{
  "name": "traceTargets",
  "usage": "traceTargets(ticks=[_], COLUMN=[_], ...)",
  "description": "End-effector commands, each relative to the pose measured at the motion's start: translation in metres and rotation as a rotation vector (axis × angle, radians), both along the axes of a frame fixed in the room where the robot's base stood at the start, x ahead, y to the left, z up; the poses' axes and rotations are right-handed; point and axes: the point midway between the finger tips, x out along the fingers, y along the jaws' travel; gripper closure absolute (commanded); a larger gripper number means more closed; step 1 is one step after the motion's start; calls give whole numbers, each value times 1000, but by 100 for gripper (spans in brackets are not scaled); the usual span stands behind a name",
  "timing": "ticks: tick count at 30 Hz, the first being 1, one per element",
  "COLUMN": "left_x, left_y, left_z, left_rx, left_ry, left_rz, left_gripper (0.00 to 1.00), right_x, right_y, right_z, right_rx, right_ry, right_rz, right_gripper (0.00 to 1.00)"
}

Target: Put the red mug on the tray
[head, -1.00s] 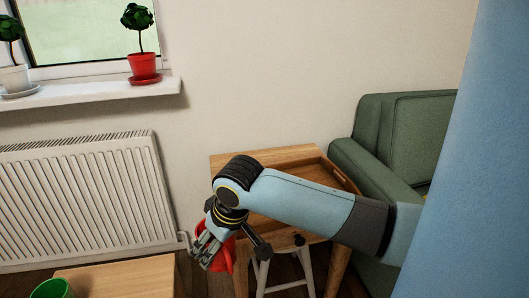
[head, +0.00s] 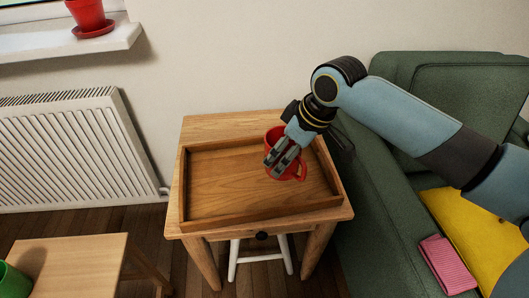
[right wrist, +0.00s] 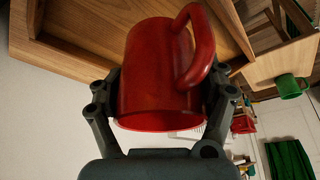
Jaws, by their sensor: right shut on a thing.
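The red mug (head: 297,171) is in my right gripper (head: 283,160), over the right part of the tray in the head view. In the right wrist view the mug (right wrist: 160,75) sits between both fingers (right wrist: 160,105), its handle toward the upper right. My right gripper is shut on it. The wooden tray (head: 184,196) lies on a small wooden table and looks empty. I cannot tell whether the mug's base touches the tray floor. My left gripper is not in view.
The wooden table (head: 215,126) has a drawer with a dark knob. A green armchair (head: 365,190) stands close on the right, with a yellow cushion (head: 465,230) and pink cloth (head: 447,262). A lower table (head: 70,262) holds a green mug (head: 14,283) at left.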

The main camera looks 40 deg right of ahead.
Motion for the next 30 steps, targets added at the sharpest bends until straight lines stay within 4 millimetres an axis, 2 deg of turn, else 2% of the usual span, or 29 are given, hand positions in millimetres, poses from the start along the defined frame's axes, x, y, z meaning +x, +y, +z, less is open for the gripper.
traceTargets(ticks=[1,6,12,17,24,30], left_x=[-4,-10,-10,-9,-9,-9], left_y=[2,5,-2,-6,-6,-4], left_z=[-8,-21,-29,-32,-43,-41], left_rx=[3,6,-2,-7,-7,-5], left_ry=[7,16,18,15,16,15], left_rz=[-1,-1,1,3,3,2], left_gripper=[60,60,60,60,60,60], right_x=[15,55,82,85,85,85], right_y=[3,10,14,15,14,14], right_z=[-11,-37,-51,-60,-93,-92], right_rx=[5,2,-1,0,-1,-2], right_ry=[-2,0,0,1,1,-2], right_rz=[-3,-1,0,0,0,0], right_gripper=[68,68,68,68,68,68])
